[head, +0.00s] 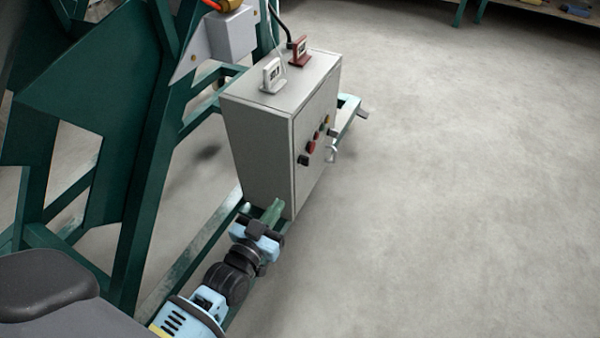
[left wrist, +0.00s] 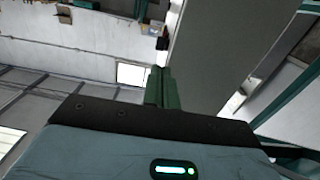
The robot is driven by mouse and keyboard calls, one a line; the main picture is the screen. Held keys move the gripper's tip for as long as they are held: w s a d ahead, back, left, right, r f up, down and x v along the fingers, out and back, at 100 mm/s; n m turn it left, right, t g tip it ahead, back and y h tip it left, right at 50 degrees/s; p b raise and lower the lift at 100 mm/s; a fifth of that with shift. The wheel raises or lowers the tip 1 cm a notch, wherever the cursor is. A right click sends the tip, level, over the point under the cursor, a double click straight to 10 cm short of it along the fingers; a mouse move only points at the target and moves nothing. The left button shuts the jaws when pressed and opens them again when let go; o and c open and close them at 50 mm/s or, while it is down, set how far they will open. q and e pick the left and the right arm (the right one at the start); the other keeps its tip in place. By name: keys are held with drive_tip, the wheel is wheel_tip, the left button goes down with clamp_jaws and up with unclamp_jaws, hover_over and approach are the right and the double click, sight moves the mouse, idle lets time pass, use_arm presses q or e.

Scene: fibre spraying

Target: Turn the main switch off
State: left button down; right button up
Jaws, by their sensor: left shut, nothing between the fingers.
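A grey control box (head: 262,150) stands on the green frame in the middle of the head view. Its right-hand face carries a black knob (head: 303,160), a red knob (head: 311,147), smaller yellow and red buttons and a light handle (head: 331,154). I cannot tell which one is the main switch. My left gripper (head: 273,210) is at the box's lower front corner, below the knobs. Its green fingers (left wrist: 162,88) are together and empty, also in the left wrist view. I cannot tell whether they touch the box. My right gripper is not in view.
Green frame beams (head: 150,170) fill the left side and run beneath the box. The concrete floor (head: 450,190) to the right is clear.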

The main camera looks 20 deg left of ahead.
sight(305, 164)
use_arm(q)
drive_tip(key=w+b, duration=0.2)
drive_tip(key=w, duration=0.3)
drive_tip(key=w+b, duration=0.2)
drive_tip(key=w, duration=0.4)
drive_tip(key=shift+w+d+f, duration=0.15)
drive_tip(key=shift+w, duration=0.1)
drive_tip(key=shift+w+b, duration=0.45)
drive_tip(key=shift+w, duration=0.15)
